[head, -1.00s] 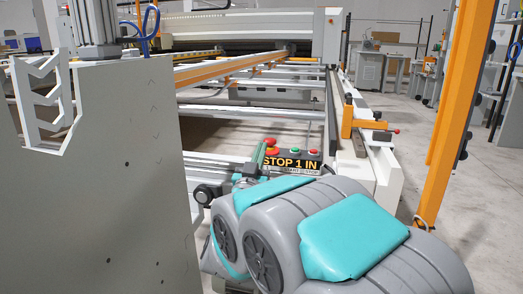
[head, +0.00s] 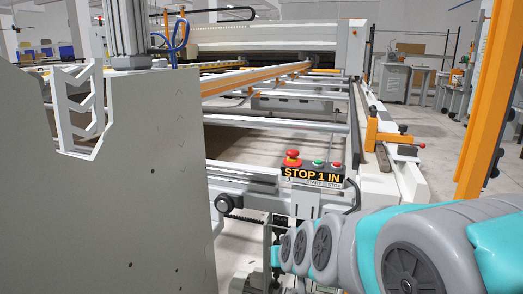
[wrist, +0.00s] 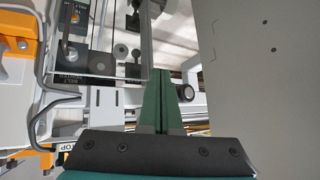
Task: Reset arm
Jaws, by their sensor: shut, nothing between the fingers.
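My gripper (wrist: 160,78) shows in the wrist view as two long green fingers pressed together, with nothing between them. They extend from a dark bracket at the bottom of that view. In the head view my grey and teal arm reaches in from the lower right, below the control box. The fingers cannot be made out there.
A control box (head: 313,175) labelled STOP 1 IN carries red and green buttons. A large grey panel (head: 110,190) stands at the left, also close right of the fingers in the wrist view (wrist: 265,70). An orange post (head: 490,100) rises at the right. Machine rails lie behind.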

